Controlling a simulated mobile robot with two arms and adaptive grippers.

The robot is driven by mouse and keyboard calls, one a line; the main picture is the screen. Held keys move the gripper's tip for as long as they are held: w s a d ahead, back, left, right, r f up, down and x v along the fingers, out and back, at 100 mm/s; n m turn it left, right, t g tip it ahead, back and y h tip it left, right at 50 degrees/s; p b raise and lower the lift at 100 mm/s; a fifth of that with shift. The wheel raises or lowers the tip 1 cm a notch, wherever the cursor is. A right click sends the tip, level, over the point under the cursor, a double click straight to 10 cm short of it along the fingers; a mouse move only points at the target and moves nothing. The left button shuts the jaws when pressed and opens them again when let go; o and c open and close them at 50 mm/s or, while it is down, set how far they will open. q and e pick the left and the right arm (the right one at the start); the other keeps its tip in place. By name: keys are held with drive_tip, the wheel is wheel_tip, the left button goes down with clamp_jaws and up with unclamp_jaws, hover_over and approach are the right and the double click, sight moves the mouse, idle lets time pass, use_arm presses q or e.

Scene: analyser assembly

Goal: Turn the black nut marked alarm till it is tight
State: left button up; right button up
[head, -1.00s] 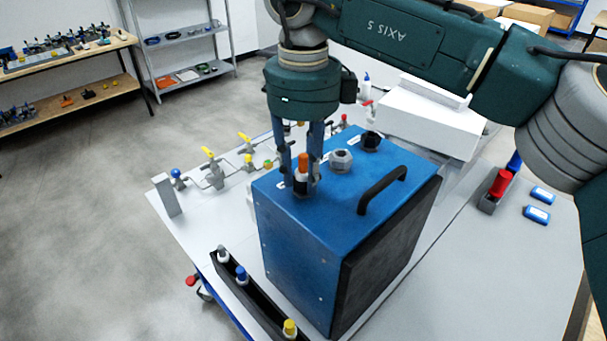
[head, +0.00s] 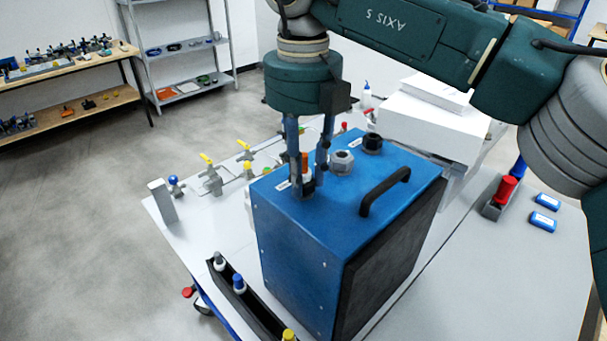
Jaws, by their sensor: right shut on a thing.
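The blue analyser box (head: 300,225) stands on the white bench top with a row of fittings on its top. At the near left end is a dark nut with an orange part (head: 304,160) standing up from it. My right gripper (head: 308,185) points straight down and is shut on this nut; its fingers hide most of it. A grey nut (head: 342,162) sits in the middle, and another black nut (head: 372,143) sits at the far end. Small white labels lie beside the fittings, but their words are too small to read. My left gripper is not in view.
A black handle (head: 385,190) rises from the box top, right of the nuts. A dark tray with several capped bottles (head: 239,284) lies at front left. Valves with yellow levers (head: 208,160) stand behind left. A red-handled item (head: 505,190) and blue cases (head: 545,210) lie at right.

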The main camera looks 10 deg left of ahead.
drive_tip(key=m+b, duration=0.1)
drive_tip(key=m, duration=0.4)
drive_tip(key=shift+w+r+m+b, duration=0.15)
drive_tip(key=shift+r+m+b, duration=0.05)
drive_tip(key=shift+m+b, duration=0.2)
drive_tip(key=m+b, duration=0.1)
drive_tip(key=m, duration=0.4)
drive_tip(key=shift+r+m, duration=0.1)
drive_tip(key=shift+m, duration=0.2)
drive_tip(key=o, duration=1.2)
drive_tip(key=shift+r, duration=3.6)
